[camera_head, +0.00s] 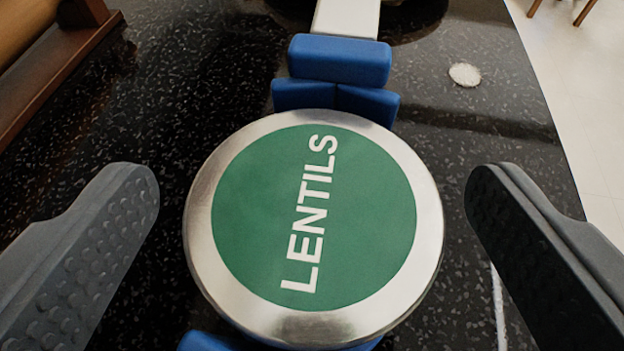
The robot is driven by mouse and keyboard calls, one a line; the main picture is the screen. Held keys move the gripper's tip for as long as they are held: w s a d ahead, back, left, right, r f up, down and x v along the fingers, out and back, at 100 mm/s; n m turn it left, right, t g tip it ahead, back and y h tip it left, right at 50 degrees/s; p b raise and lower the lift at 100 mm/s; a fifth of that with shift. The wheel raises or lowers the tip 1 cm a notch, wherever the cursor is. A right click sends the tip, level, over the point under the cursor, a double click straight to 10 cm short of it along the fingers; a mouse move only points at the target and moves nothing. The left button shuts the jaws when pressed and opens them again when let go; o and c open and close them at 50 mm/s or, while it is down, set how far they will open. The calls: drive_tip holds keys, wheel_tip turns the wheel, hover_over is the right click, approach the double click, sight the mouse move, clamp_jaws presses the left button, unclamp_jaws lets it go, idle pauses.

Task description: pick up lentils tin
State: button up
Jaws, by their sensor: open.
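The lentils tin (315,225) stands in the middle of the view, seen from above. Its lid is round and silver-rimmed, with a green disc and white "LENTILS" lettering. My gripper (312,195) is open, with one dark, bumpy finger to the left of the tin and one to the right. A gap shows between each finger and the tin, and neither appears to touch it. The tin's sides are mostly hidden under the lid.
Blue blocks (340,60) lie just behind the tin, and a bit of blue shows below its near edge. A wooden piece (45,70) is at the upper left. A small white disc (464,74) lies at the upper right. The dark speckled counter (200,60) ends at the right, above a pale floor.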

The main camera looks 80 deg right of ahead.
drive_tip(key=c, duration=1.3)
drive_tip(key=shift+o, duration=0.2)
